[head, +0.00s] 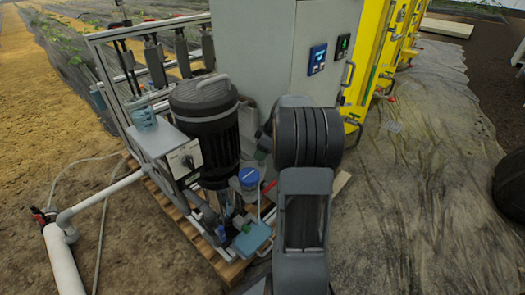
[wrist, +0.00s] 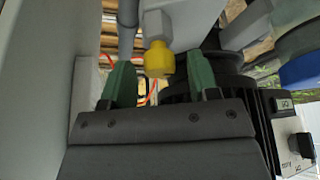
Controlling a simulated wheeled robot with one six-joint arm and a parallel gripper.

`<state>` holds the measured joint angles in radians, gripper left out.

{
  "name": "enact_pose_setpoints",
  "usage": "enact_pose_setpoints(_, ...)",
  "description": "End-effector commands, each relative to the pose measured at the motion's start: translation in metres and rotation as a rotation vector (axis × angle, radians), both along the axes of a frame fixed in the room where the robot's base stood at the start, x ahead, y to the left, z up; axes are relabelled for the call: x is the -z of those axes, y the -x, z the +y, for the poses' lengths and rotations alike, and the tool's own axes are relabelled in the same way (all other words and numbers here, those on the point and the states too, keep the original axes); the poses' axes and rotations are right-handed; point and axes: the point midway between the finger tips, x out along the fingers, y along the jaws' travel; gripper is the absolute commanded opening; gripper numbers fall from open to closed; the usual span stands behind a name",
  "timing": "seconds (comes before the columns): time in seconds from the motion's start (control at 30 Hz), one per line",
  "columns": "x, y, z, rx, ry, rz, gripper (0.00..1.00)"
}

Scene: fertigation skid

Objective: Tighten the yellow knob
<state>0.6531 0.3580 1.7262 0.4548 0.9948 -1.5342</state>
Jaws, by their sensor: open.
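The yellow knob (wrist: 159,59) shows in the wrist view, at the end of a grey fitting (wrist: 155,25) near the top centre. My gripper (wrist: 159,85) has two green fingers, spread apart, one to the left of the knob and one to the right. The knob appears between the fingertips, with a gap on each side in the picture. Whether it lies at the same depth as the fingers I cannot tell. In the head view my arm covers this area, and the knob and gripper cannot be made out there.
In the head view a black pump motor (head: 207,125) stands on a wooden pallet (head: 222,268) beside a grey cabinet (head: 285,50). A blue-lidded container (head: 249,177) is near my arm. The ground sheet (head: 410,190) at right is mostly clear.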

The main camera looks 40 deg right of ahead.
Motion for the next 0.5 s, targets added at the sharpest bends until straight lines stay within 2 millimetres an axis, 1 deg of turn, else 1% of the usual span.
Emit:
enact_pose_setpoints(0.1,-0.0001,0.0001,-0.0001,0.0,0.0,0.0,0.54)
enact_pose_setpoints(0.5,-0.0001,0.0002,-0.0002,0.0,0.0,0.0,0.16)
